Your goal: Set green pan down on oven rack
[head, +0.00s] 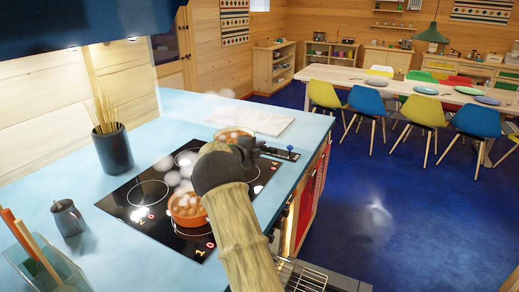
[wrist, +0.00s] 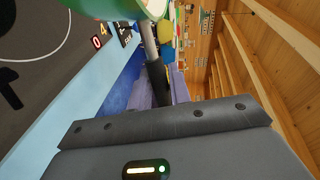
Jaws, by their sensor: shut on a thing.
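The green pan (wrist: 112,8) shows at the top of the wrist view, cut off by the frame edge. Its metal and black handle (wrist: 151,62) runs down between the fingers of my gripper (wrist: 160,90), which is shut on it. In the head view my arm reaches over the counter toward the cooktop, and its wrist hides the gripper's fingertips. I cannot make out the green pan there. A wire oven rack (head: 308,278) shows at the bottom of the head view, outside the counter front, right of my arm and partly cut off.
Two steaming orange pots, one near (head: 186,209) and one far (head: 233,134), stand on the black cooktop (head: 130,196). The blue floor (head: 385,225) right of the counter is clear.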

